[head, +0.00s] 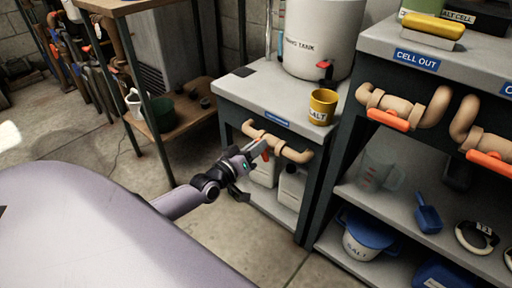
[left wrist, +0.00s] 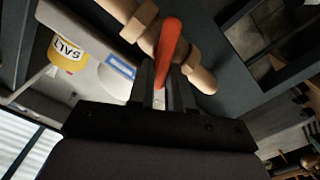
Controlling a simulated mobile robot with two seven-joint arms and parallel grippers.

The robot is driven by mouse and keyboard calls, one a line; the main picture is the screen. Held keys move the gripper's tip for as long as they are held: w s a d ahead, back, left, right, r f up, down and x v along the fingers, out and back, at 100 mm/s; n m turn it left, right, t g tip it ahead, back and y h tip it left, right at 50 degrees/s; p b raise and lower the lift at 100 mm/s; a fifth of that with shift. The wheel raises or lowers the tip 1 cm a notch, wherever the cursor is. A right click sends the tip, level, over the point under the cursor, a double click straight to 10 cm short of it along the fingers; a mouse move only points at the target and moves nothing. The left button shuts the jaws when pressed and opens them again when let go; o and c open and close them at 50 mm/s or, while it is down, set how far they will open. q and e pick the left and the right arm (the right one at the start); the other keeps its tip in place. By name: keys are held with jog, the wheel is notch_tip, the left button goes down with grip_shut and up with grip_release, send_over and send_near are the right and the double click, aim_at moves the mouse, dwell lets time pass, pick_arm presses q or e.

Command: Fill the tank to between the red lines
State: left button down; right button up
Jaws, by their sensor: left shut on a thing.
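The white tank (head: 320,30) stands on the small grey-topped table, its lettering partly cut off and its top out of view. A thin upright tube (head: 276,32) is at its left; red lines and a water level cannot be made out. A beige pipe (head: 292,152) runs below the tabletop. It carries an orange-red valve handle (left wrist: 168,50), mostly hidden by the gripper in the head view. My left gripper (head: 259,151) is shut on this handle; its fingers (left wrist: 163,88) are around the handle's lower end in the left wrist view. My right gripper is not in view.
A yellow SALT cup (head: 322,107) stands on the table's front right corner. White jugs (head: 290,187) are on the shelf below. At right, a bench has a CELL OUT label (head: 417,61), pipes with orange handles (head: 388,118), and a shelf with a blue scoop (head: 428,212).

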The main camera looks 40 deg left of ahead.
pick_arm(q)
jog(key=shift+d+f, duration=0.1)
jog(key=shift+f, duration=0.1)
jog(key=c, duration=1.1)
grip_release()
jog(key=shift+c, duration=0.2)
jog(key=shift+o, duration=0.3)
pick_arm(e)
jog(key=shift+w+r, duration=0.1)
pick_arm(q)
jog(key=shift+r, duration=0.1)
jog(key=s+p, duration=0.2)
jog(key=s, duration=0.5)
jog(key=shift+a, duration=0.35)
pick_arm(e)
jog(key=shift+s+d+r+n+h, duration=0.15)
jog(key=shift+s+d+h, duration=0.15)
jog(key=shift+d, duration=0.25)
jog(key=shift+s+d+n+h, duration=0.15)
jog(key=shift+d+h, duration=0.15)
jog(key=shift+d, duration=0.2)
pick_arm(q)
jog(key=shift+s, duration=0.1)
